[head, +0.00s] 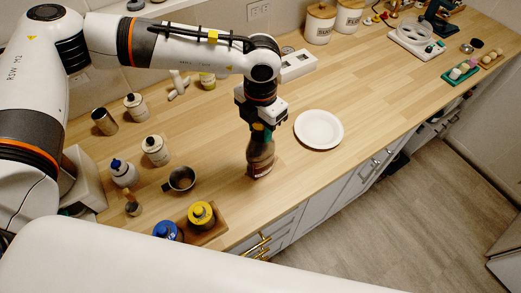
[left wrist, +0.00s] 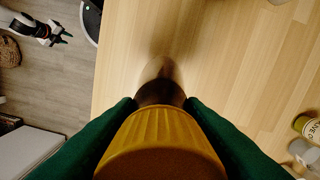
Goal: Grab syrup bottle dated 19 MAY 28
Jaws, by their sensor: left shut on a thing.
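My left gripper (head: 260,128) is shut on a brown syrup bottle (head: 260,158), upright near the counter's front edge. The left wrist view shows the bottle's ribbed yellow cap (left wrist: 160,145) and dark body (left wrist: 160,92) between the green fingers of my left gripper (left wrist: 159,104). I cannot read a date on it, nor tell whether its base touches the wood. A yellow-capped bottle (head: 201,214) and a blue-capped bottle (head: 167,231) stand at the wooden tray (head: 215,233). My right gripper (left wrist: 60,38) appears small over the floor in the left wrist view; its jaws are unclear.
A white plate (head: 319,129) lies right of the held bottle. A metal cup (head: 181,179), white jars (head: 155,150) and a blue-topped white bottle (head: 122,172) stand to the left. Canisters (head: 319,23) stand at the back. The wooden counter (head: 365,90) is clear beyond the plate.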

